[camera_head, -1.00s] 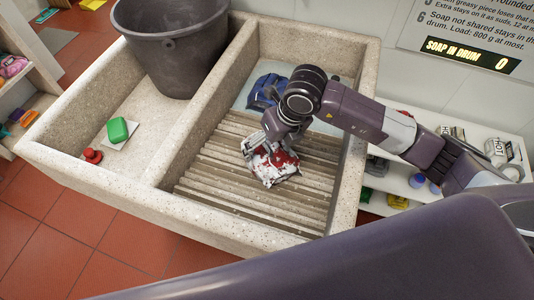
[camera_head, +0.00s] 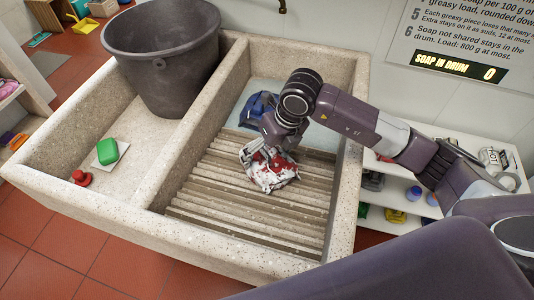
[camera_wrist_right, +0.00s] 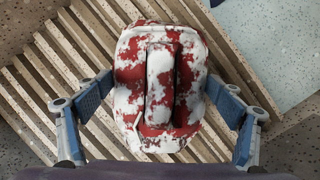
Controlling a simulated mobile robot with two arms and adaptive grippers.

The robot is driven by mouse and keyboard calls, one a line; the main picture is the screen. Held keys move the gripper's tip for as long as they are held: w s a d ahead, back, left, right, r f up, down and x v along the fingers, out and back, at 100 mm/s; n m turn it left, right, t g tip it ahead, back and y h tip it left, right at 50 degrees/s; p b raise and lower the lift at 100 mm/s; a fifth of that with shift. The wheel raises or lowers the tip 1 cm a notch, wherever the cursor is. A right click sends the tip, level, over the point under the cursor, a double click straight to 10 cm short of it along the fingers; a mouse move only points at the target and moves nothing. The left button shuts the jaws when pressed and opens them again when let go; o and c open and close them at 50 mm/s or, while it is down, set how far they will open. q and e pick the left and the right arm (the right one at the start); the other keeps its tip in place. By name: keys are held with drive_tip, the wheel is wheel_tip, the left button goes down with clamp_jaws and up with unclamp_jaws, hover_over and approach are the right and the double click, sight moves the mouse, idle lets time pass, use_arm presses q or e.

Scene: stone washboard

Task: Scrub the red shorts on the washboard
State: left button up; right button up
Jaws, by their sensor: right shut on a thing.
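The red shorts (camera_head: 272,178) are a crumpled bundle patched with white suds, lying on the ribbed stone washboard (camera_head: 235,220) in the right basin. In the right wrist view the shorts (camera_wrist_right: 130,100) show a raised fold in the middle, over the slanting ribs (camera_wrist_right: 60,75). My right gripper (camera_head: 257,157) reaches down from the right at the bundle's back left. In the right wrist view its blue-padded fingers (camera_wrist_right: 160,82) flank the bundle on both sides, and it is shut on the shorts. My left gripper is out of view.
A blue garment (camera_head: 258,108) lies behind the washboard, partly hidden by my right arm. The left basin holds a dark bucket (camera_head: 165,60), a green soap bar (camera_head: 107,151) and a red knob-like thing (camera_head: 81,178). Stone walls (camera_head: 345,190) edge the basins. Shelves stand at the right.

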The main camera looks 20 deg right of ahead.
wheel_tip(320, 180, up, 3)
drive_tip(key=shift+a+r+p, duration=0.1)
drive_tip(key=shift+r+p, duration=0.1)
drive_tip(key=shift+p, duration=0.65)
drive_tip(key=shift+r+p, duration=1.65)
drive_tip(key=shift+r, duration=0.95)
